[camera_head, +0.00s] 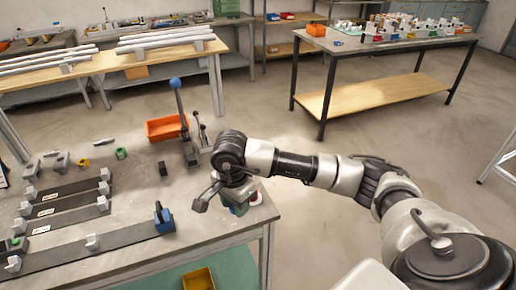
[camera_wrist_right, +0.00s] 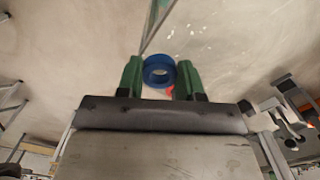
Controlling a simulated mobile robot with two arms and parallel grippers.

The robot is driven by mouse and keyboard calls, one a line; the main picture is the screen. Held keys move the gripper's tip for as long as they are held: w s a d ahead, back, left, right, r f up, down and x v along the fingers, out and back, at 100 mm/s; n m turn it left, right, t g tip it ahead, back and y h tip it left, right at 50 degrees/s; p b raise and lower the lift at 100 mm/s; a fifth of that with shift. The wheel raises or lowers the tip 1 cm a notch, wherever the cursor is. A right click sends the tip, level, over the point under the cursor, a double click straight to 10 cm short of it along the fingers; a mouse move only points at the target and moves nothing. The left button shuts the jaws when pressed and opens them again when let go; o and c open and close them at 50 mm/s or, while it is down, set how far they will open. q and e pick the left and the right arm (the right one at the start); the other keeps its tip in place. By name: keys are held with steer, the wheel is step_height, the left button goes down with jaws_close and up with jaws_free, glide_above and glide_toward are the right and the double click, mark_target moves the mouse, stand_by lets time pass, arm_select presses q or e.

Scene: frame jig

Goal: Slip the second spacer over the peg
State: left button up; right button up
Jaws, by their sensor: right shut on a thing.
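A blue ring-shaped spacer (camera_wrist_right: 159,71) sits between the two green fingertips of my right gripper (camera_wrist_right: 160,78) in the wrist view. The gripper is shut on it, and the hole faces the camera. In the head view my right gripper (camera_head: 238,209) is at the bench's right edge, and its wrist hides the spacer. A small red piece (camera_wrist_right: 170,92) shows just below the spacer in the wrist view. A green ring (camera_head: 121,153) lies at the back of the bench. I cannot clearly pick out the peg. My left gripper is not in view.
Dark bars with light end blocks lie across the bench (camera_head: 120,268); the nearest bears a blue block (camera_head: 164,220). An orange bin (camera_head: 167,127) and a toggle clamp with a blue handle (camera_head: 182,115) stand behind. A yellow bin (camera_head: 198,279) is below the front edge.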

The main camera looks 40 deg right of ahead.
steer(key=w+d+r+m+p, duration=0.1)
steer(key=w+d+m+p, duration=0.1)
steer(key=m, duration=0.5)
steer(key=w+d+r+m+p, duration=0.1)
steer(key=w+d+m+p, duration=0.1)
steer(key=m, duration=0.4)
steer(key=w+d+r+m+p, duration=0.1)
steer(key=w+d+m+p, duration=0.1)
steer(key=d+m, duration=0.2)
steer(key=shift+w+d+r+m+p, duration=0.1)
steer(key=shift+w+d+m+p, duration=0.1)
steer(key=shift+m, duration=0.7)
steer(key=shift+w+d+r+m+p, duration=0.1)
steer(key=shift+m+p, duration=0.05)
steer(key=shift+m, duration=0.75)
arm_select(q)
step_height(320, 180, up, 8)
arm_select(e)
steer(key=shift+d+m, duration=0.25)
steer(key=shift+m, duration=0.45)
steer(key=shift+f+b, duration=0.3)
steer(key=shift+f, duration=0.25)
steer(key=shift+f+b, duration=2.2)
steer(key=shift+f, duration=0.8)
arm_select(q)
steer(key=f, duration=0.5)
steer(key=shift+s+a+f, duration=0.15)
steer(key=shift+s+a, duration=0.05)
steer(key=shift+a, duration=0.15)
